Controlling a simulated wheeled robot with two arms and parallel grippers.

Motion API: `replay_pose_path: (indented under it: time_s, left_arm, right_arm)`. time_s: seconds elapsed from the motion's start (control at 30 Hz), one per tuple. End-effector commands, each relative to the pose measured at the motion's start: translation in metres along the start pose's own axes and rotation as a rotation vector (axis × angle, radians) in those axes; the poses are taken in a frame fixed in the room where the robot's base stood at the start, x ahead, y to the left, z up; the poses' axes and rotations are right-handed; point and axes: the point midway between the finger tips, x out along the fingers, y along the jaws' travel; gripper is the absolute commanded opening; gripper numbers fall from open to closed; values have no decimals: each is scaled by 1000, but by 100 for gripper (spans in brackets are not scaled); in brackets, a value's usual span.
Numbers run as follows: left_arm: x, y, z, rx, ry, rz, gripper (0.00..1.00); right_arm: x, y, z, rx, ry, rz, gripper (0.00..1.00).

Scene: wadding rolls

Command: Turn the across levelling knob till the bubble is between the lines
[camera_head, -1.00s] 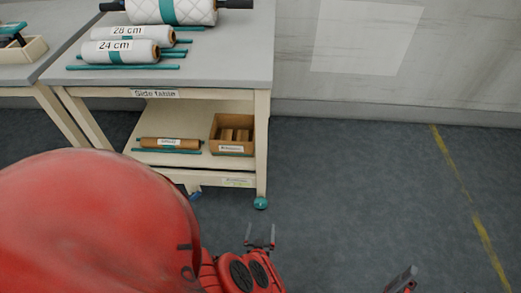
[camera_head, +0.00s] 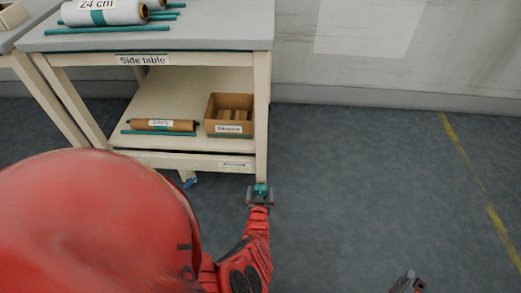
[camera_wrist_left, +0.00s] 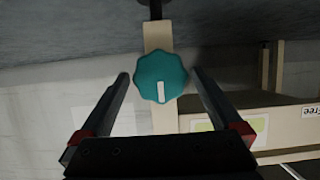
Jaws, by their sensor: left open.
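The teal levelling knob (camera_head: 260,190) is at the foot of the side table's right front leg. In the left wrist view the knob (camera_wrist_left: 161,77) is scalloped, with a white mark pointing down in the picture. My left gripper (camera_head: 260,196) is at the knob in the head view. In the wrist view my left gripper (camera_wrist_left: 160,85) is open, with one finger on each side of the knob and a gap showing on both sides. Part of my right gripper (camera_head: 408,283) shows at the bottom edge; its jaws are unclear. No bubble or level lines can be made out.
The side table (camera_head: 150,42) carries a 24 cm roll (camera_head: 105,12) and teal rods on top. Its lower shelf holds a brown roll (camera_head: 160,125) and an open cardboard box (camera_head: 230,112). The floor (camera_head: 370,180) to the right is clear, with a yellow line.

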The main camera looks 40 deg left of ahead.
Motion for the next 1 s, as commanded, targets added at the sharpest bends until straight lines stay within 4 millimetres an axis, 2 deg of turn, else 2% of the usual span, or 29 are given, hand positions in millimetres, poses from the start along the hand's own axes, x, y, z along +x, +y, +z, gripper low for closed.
replay_pose_path:
  time_s: [0.1,0.4,0.47,0.87,1.0]
  left_arm:
    - [8,-1,2,0,-1,-1,100]
    - [9,-1,-1,0,-2,-1,100]
    - [9,-1,-1,0,-2,-1,91]
    - [9,-1,0,0,-1,-1,19]
    - [8,-1,0,-3,-1,1,19]
  right_arm:
    - [-6,-3,0,3,3,-11,100]
    - [-5,-3,0,3,4,-14,100]
    - [-5,-3,0,3,4,-14,100]
    - [-5,-3,1,3,3,-14,100]
    - [-5,-3,1,3,4,-14,100]
